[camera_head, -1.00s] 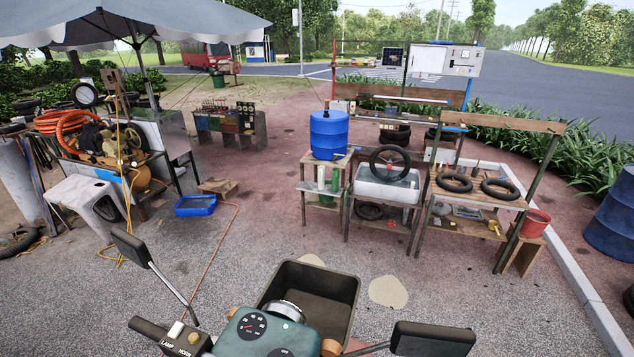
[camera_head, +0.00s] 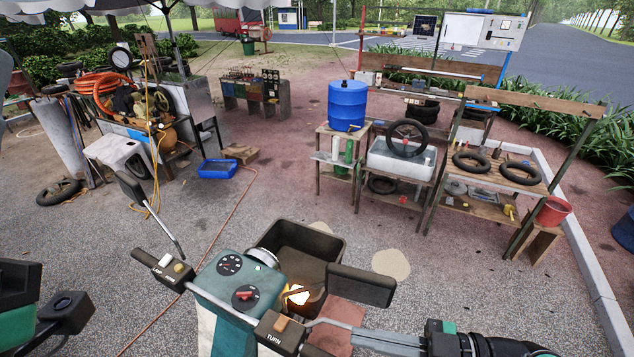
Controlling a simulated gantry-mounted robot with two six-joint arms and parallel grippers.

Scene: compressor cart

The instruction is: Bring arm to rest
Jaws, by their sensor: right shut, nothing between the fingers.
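My right gripper (camera_head: 345,333) comes in from the bottom right and points left, its grey fingers shut and empty. Its tips lie just right of the switch box marked TURN (camera_head: 280,331) on the scooter's handlebar. I cannot tell whether they touch it. The scooter's green dash (camera_head: 238,282) carries a round gauge and a red knob (camera_head: 243,295). An orange lamp (camera_head: 299,296) glows beside the dash, under the right mirror (camera_head: 360,284). Dark parts of my left arm show at the lower left; its gripper is not seen.
An open dark bin (camera_head: 298,245) sits just beyond the dash. The left mirror (camera_head: 131,188) stands up on a stem. Wooden benches with tyres (camera_head: 520,173) and a blue drum (camera_head: 347,105) stand farther back.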

